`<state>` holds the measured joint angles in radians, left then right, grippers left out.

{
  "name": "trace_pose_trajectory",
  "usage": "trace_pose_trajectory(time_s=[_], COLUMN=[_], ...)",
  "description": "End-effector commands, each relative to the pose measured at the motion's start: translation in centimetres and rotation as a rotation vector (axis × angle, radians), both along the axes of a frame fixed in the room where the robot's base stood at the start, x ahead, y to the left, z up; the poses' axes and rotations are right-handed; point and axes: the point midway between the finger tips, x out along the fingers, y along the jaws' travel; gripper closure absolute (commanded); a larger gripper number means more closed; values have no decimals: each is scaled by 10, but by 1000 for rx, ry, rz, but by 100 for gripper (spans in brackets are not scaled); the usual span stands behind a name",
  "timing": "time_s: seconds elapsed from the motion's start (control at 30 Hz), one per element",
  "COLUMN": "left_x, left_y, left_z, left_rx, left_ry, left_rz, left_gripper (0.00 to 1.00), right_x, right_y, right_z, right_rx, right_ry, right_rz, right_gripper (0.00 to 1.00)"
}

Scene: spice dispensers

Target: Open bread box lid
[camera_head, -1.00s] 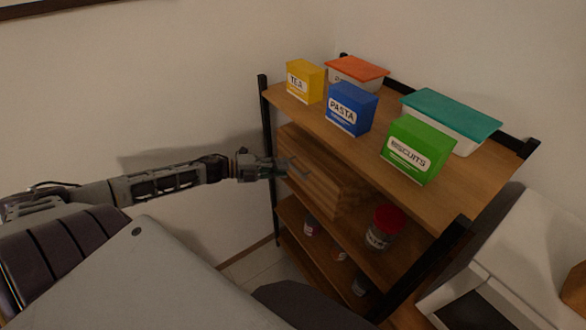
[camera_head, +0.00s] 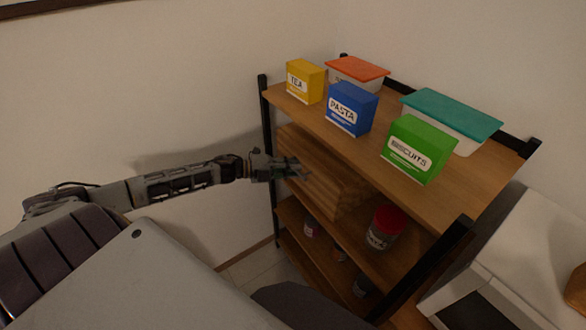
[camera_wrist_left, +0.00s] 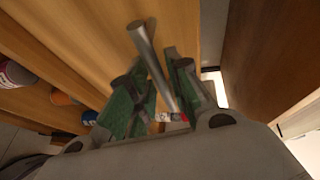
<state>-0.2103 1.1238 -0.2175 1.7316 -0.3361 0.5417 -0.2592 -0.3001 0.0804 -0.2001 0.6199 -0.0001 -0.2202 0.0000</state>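The bread box (camera_head: 325,177) is a wooden box with a ribbed front on the shelf below the top board. Its front looks closed. My left gripper (camera_head: 303,171) is at the front of the box in the head view. In the left wrist view a slim metal bar handle (camera_wrist_left: 145,45) passes between my left gripper's green-padded fingers (camera_wrist_left: 163,90). The exact contact is partly hidden. The wooden surface (camera_wrist_left: 90,35) behind the bar is blurred. My right gripper is not in view.
A yellow tea box (camera_head: 305,82), blue pasta box (camera_head: 350,108), green biscuits box (camera_head: 418,150) and two lidded tubs stand on the top board (camera_head: 480,190). A red-lidded jar (camera_head: 386,225) stands to the right of the bread box. A black post (camera_head: 265,105) is close to my left arm.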

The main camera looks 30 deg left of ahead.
Motion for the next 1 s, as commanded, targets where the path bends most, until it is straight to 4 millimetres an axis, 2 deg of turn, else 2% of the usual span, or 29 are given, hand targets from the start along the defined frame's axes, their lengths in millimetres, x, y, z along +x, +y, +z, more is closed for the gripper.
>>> trace_pose_trajectory(time_s=[0.5, 0.67, 1.0], left_x=[3, 3, 3], left_y=[-3, -3, -3], left_z=[-1, -1, -1], left_rx=[0, 0, 0], left_ry=[0, 0, 0], left_rz=[0, 0, 0], left_gripper=[81, 100, 100], right_x=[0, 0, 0], right_y=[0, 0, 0], right_z=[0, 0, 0], right_rx=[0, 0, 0], right_ry=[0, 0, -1], right_rz=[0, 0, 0], right_gripper=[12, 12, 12])
